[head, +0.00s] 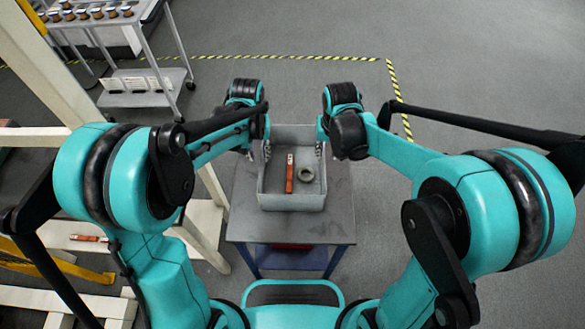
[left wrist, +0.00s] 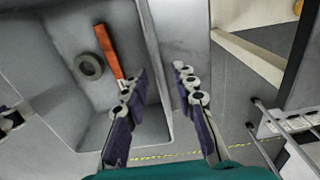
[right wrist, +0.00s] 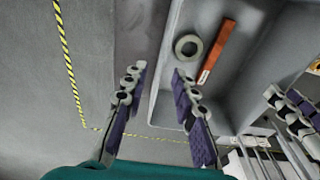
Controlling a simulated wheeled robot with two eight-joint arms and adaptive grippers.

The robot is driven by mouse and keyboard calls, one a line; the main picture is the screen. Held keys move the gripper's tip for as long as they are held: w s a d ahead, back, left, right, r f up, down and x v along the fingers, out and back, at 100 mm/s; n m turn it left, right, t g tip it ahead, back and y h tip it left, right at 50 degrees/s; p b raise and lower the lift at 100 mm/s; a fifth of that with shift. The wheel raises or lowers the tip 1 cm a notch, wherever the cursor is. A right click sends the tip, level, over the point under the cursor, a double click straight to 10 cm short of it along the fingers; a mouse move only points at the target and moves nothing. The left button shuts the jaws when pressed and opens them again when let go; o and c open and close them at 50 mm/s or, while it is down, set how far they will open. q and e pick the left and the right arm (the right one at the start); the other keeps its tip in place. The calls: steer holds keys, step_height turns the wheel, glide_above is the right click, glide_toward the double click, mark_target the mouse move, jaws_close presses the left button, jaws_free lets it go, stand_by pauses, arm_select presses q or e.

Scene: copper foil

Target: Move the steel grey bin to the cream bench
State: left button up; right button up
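The steel grey bin (head: 291,202) stands upright on a small dark-topped table (head: 341,222). An orange-red bar (head: 290,176) and a grey-green ring (head: 306,174) lie inside it. My left gripper (head: 262,148) is at the bin's left wall. In the left wrist view its fingers (left wrist: 160,84) are open, one inside the bin and one outside, with the wall between. My right gripper (head: 321,150) is likewise at the right wall. In the right wrist view its open fingers (right wrist: 157,82) straddle that wall. I cannot identify the cream bench with certainty.
A grey trolley (head: 148,88) with several copper-coloured rolls stands at the back left. Cream beams (head: 57,75) and slatted frames lie along the left side. Yellow-black tape (head: 290,57) marks the floor behind the table. The floor at right is largely open.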

mark_target(264, 175)
arm_select(q)
steer(key=shift+w+d+f, duration=0.15)
steer(key=shift+d+f, duration=0.1)
steer(key=shift+f, duration=0.25)
arm_select(e)
steer(key=shift+w+a+f, duration=0.2)
steer(key=shift+f, duration=0.2)
steer(key=shift+s, duration=0.1)
